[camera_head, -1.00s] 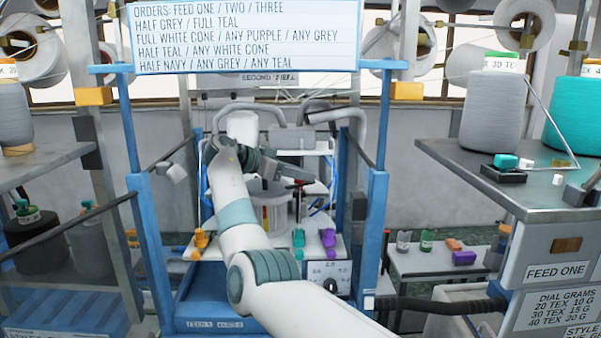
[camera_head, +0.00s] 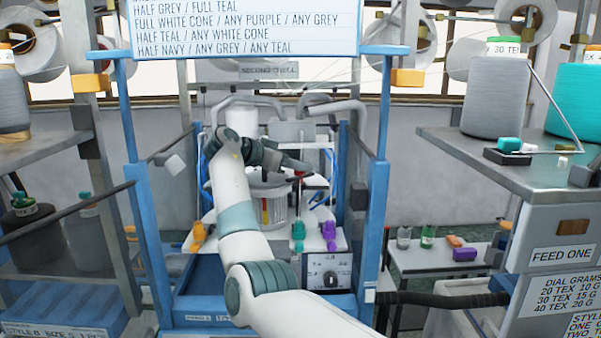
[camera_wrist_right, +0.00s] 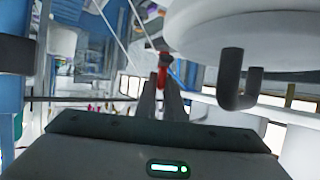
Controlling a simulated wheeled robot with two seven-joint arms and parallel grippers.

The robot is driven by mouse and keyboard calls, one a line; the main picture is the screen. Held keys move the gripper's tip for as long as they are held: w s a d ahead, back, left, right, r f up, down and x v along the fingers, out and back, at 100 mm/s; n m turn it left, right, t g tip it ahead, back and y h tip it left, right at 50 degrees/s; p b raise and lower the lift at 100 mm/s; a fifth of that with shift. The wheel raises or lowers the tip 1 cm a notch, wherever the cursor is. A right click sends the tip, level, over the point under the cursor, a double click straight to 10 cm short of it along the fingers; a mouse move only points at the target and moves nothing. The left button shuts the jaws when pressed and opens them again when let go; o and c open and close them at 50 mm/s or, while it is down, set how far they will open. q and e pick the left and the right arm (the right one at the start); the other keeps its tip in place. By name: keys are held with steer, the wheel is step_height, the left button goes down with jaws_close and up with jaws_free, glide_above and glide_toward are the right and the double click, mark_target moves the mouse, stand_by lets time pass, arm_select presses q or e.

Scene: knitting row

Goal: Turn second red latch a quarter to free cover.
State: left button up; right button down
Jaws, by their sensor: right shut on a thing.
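My right gripper (camera_head: 304,167) reaches over the round machine in the middle of the blue frame. In the right wrist view its two fingers (camera_wrist_right: 161,98) are close together and shut on a small red latch (camera_wrist_right: 163,70). In the head view the red of the latch (camera_head: 299,174) shows just under the fingertips. The pale round cover (camera_wrist_right: 225,35) is beside the latch in the wrist view, with a dark hooked part hanging below it. How far the latch is turned cannot be told. My left gripper is not in view.
Blue posts (camera_head: 377,215) stand on both sides of the machine. A side table (camera_head: 480,165) with large yarn cones is at the right.

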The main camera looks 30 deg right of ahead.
steer(key=n+t+b, duration=0.2)
steer(key=t+b, duration=0.1)
steer(key=n+t+y+b, duration=0.1)
steer(key=n+b, duration=0.1)
steer(key=shift+f+t, duration=0.25)
steer(key=shift+t, duration=0.15)
steer(key=shift+r+n+t+y+b, duration=0.1)
steer(key=shift+n+t+y+b, duration=0.25)
steer(key=shift+n+b, duration=0.2)
steer(key=n+t+y+b, duration=0.1)
steer(key=n+t+y, duration=0.1)
steer(key=n+t, duration=0.1)
steer(key=shift+r+b, duration=0.15)
steer(key=shift+b, duration=0.15)
steer(key=shift+n+t+y, duration=1.05)
steer(key=shift+n+y, duration=0.2)
steer(key=shift+n, duration=0.1)
steer(key=shift+b, duration=0.3)
steer(key=c, duration=1.9)
jaws_free()
steer(key=shift+o, duration=0.2)
steer(key=shift+s+a, duration=0.1)
